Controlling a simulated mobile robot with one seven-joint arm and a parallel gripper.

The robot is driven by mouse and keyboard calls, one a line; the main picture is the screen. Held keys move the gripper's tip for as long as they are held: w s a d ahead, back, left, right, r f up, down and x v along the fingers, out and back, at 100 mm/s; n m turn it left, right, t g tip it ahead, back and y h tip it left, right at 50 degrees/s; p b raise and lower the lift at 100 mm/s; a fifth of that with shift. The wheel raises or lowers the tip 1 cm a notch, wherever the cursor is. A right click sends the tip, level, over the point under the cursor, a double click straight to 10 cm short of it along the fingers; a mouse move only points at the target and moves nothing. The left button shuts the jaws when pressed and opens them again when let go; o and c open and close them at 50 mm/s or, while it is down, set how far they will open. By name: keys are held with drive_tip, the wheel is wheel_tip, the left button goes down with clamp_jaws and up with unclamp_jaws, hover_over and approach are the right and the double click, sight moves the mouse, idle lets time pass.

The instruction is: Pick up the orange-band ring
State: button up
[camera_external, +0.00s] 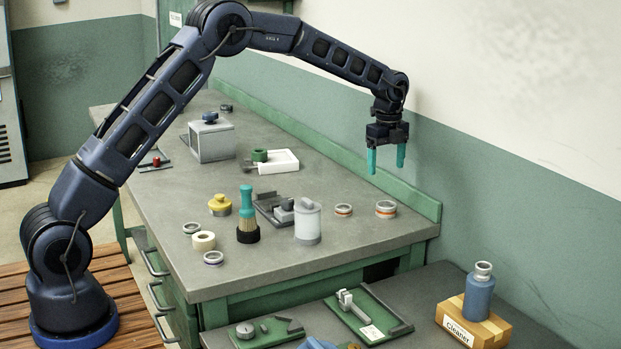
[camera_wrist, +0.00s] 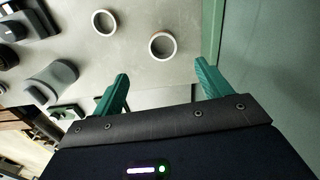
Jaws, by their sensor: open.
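Two metal rings with orange-toned bands lie flat on the grey workbench top near its right end. The larger ring (camera_external: 386,208) is nearer the green back rail and shows in the wrist view (camera_wrist: 163,46). The smaller ring (camera_external: 343,210) is left of it and also shows in the wrist view (camera_wrist: 104,22). I cannot tell for certain which one is meant by orange-band. My gripper (camera_external: 386,160), with teal fingers, is open and empty, pointing down above the larger ring and clear of it. In the wrist view the fingertips (camera_wrist: 163,73) stand apart, with the larger ring just beyond the gap.
A white-grey canister (camera_external: 308,222), a teal-handled brush (camera_external: 248,215), a yellow-knobbed item (camera_external: 220,205) and several pale rings stand to the left. The green back rail (camera_external: 428,203) rises close to the larger ring. A lower bench holds a blue bottle (camera_external: 479,295) on a box.

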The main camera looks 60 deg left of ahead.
sight(388, 210)
drive_tip(key=shift+w+d+f, duration=0.1)
drive_tip(key=shift+w+f, duration=0.05)
drive_tip(key=shift+f, duration=2.65)
drive_tip(key=shift+w+d+f, duration=0.1)
drive_tip(key=shift+f, duration=2.65)
drive_tip(key=shift+c, duration=0.5)
drive_tip(key=c, duration=1.1)
